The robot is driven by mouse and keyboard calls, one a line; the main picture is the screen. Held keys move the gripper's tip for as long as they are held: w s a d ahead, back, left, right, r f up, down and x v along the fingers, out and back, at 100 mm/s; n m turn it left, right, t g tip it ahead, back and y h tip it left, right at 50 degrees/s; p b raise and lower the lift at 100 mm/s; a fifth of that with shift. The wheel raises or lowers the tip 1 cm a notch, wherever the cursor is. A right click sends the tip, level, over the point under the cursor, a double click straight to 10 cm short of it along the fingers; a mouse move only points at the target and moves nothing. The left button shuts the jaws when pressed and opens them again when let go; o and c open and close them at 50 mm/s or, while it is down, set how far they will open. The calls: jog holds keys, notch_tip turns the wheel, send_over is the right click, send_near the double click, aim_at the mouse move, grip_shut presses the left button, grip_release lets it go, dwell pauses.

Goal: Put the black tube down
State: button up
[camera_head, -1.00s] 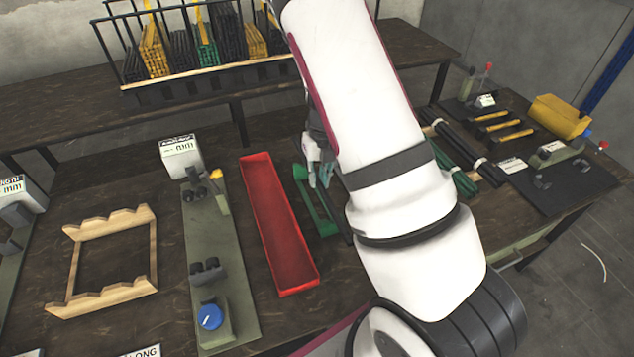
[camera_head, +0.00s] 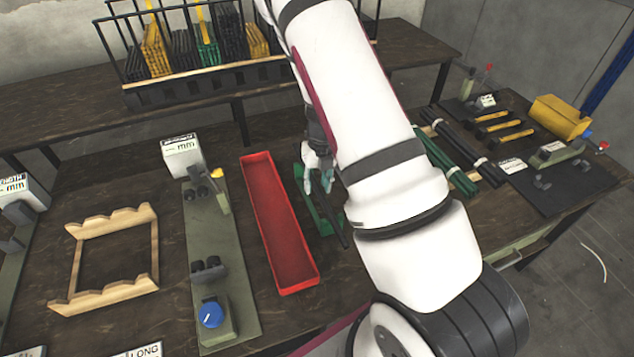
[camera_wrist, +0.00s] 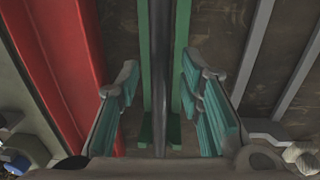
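The black tube (camera_head: 338,226) is a thin dark rod beside the red tray in the head view, partly hidden by my gripper and arm. In the wrist view the tube (camera_wrist: 159,70) runs lengthwise between two rails of a green holder (camera_wrist: 146,50); this holder (camera_head: 310,212) also shows in the head view. I cannot tell if the tube rests on it. My gripper (camera_head: 321,178) is over the holder. In the wrist view its teal-padded fingers (camera_wrist: 161,92) are spread on either side of the tube, with a visible gap on both sides.
A long red tray (camera_head: 278,222) stands just left of the holder. Further left are a green-grey fixture (camera_head: 214,240) with a blue knob and a wooden rack (camera_head: 75,268). Green and black tubes (camera_head: 446,160) lie right of my arm. A wire basket (camera_head: 190,82) stands behind.

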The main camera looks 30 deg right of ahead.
jog(key=s+a+r+n, duration=0.1)
jog(key=a+r+n, duration=0.15)
jog(key=r, duration=0.45)
jog(key=s+a+r+n+t+y, duration=0.1)
jog(key=r+n, duration=0.2)
jog(key=r, duration=0.4)
jog(key=s+a+r+n, duration=0.1)
jog(key=a+r+n, duration=0.15)
jog(key=r, duration=0.45)
jog(key=s+a+r+n+t, duration=0.1)
jog(key=s+r+n, duration=0.4)
jog(key=n, duration=0.5)
jog(key=s+a+r+n+t+h, duration=0.1)
jog(key=s+a+r+n, duration=0.3)
jog(key=s+n, duration=0.4)
jog(key=s+a+r+n+t, duration=0.1)
jog(key=s+r+n, duration=0.5)
jog(key=n, duration=0.6)
jog(key=shift+s+a+t+h, duration=0.4)
jog(key=shift+s+a, duration=0.4)
jog(key=shift+a, duration=0.1)
jog(key=shift+r, duration=0.1)
